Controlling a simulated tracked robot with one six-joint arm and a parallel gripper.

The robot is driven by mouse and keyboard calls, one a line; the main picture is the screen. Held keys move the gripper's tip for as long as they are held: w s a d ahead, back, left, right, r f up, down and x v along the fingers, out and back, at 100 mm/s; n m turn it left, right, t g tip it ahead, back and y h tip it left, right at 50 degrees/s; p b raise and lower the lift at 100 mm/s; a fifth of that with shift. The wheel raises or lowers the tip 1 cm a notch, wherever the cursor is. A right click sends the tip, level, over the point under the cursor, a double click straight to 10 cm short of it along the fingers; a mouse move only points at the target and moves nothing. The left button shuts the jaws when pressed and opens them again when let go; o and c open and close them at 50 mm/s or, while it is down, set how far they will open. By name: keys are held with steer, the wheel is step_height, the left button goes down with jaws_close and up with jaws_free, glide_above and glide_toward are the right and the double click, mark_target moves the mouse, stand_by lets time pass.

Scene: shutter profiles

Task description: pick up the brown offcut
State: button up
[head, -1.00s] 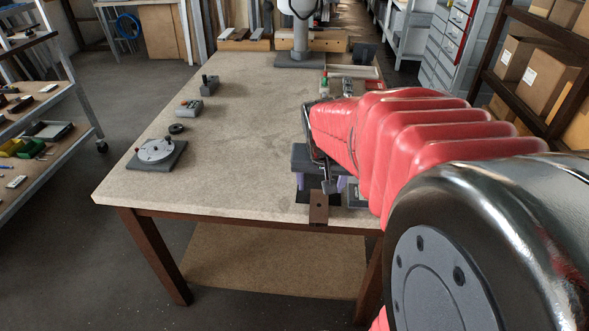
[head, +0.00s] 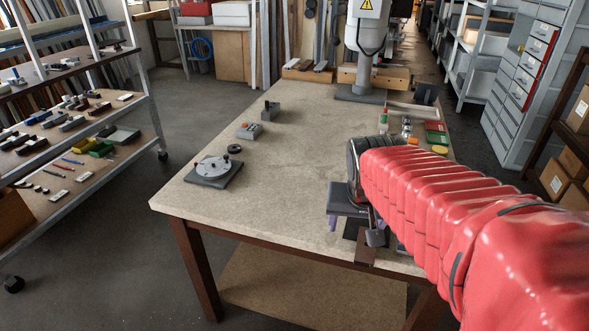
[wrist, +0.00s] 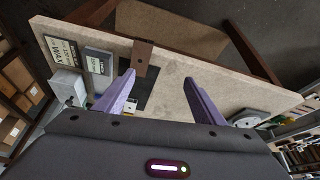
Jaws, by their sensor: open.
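The brown offcut (wrist: 142,57) is a small flat brown piece with a dark hole near one end. In the wrist view it lies at the table's edge, partly on a black square (wrist: 138,88) and sticking out past the edge. In the head view the offcut (head: 365,248) shows at the front table edge, partly hidden by my arm. My gripper (wrist: 160,80) is open, its two purple fingers apart with nothing between them. The offcut appears beyond the left fingertip in the wrist view, apart from it. In the head view my gripper (head: 347,205) is above the table's front edge.
A round grey dial on a dark base (head: 214,169) stands at the table's left. A small black ring (head: 235,149) and grey blocks (head: 249,130) lie behind it. Labelled plates (wrist: 62,56) and a pale box (wrist: 67,86) are beside the black square. The table's middle is clear.

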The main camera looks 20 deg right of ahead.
steer(key=s+a+n+y, duration=0.1)
steer(key=s+a+n, duration=0.1)
steer(key=s+a, duration=0.2)
steer(key=s+a+r+n+t+y, duration=0.1)
steer(key=s+a+n, duration=0.2)
steer(key=a, duration=0.7)
steer(key=shift+s+r+n, duration=0.3)
steer(key=shift+s, duration=0.55)
steer(key=shift+c, duration=0.4)
